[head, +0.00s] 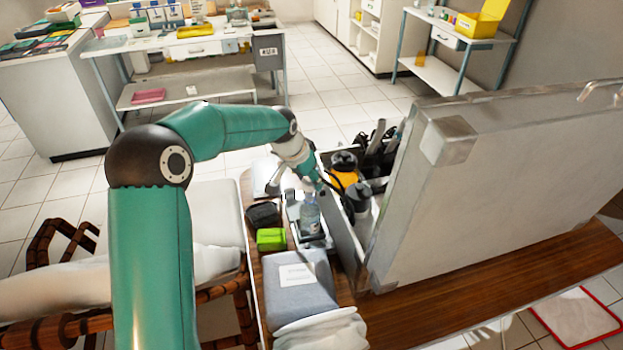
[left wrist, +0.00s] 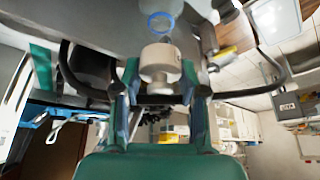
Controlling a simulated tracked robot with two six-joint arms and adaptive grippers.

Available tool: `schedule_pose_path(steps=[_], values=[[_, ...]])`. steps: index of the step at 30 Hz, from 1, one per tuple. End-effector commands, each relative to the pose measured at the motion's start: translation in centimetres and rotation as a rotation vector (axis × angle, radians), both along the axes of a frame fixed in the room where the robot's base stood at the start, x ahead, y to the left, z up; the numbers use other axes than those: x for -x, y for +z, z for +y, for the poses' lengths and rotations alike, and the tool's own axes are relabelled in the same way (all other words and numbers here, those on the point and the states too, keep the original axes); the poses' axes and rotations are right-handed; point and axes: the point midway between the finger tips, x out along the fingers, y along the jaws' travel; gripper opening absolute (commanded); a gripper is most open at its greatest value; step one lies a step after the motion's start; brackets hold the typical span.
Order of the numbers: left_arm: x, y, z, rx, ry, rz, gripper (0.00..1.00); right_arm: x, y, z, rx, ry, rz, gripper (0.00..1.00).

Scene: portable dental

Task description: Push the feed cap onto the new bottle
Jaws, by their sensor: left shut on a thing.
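My left gripper (head: 316,184) reaches down beside the open case, close above a clear bottle (head: 310,219). The bottle stands upright on a small pale tray on the wooden table. In the left wrist view, my left gripper (left wrist: 159,82) is shut on a cream-white feed cap (left wrist: 160,62), one finger on each side. A blue ring (left wrist: 160,23), which looks like the bottle's mouth, shows beyond the cap with a visible gap between them. I cannot make out the cap in the head view. My right gripper is not in view.
The case's large raised lid (head: 500,180) stands right of the bottle. An orange and black container (head: 345,172) and dark equipment sit in the case. A green box (head: 271,239), a dark pouch (head: 263,214) and a grey box (head: 297,283) are on the table (head: 440,290).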

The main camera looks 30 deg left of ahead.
Motion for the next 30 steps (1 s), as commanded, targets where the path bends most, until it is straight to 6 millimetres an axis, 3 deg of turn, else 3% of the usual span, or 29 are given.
schedule_pose_path(steps=[30], values=[[-0.07,-0.68,-0.14,0.000,-0.002,0.000,0.18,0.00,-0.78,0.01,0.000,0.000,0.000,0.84]])
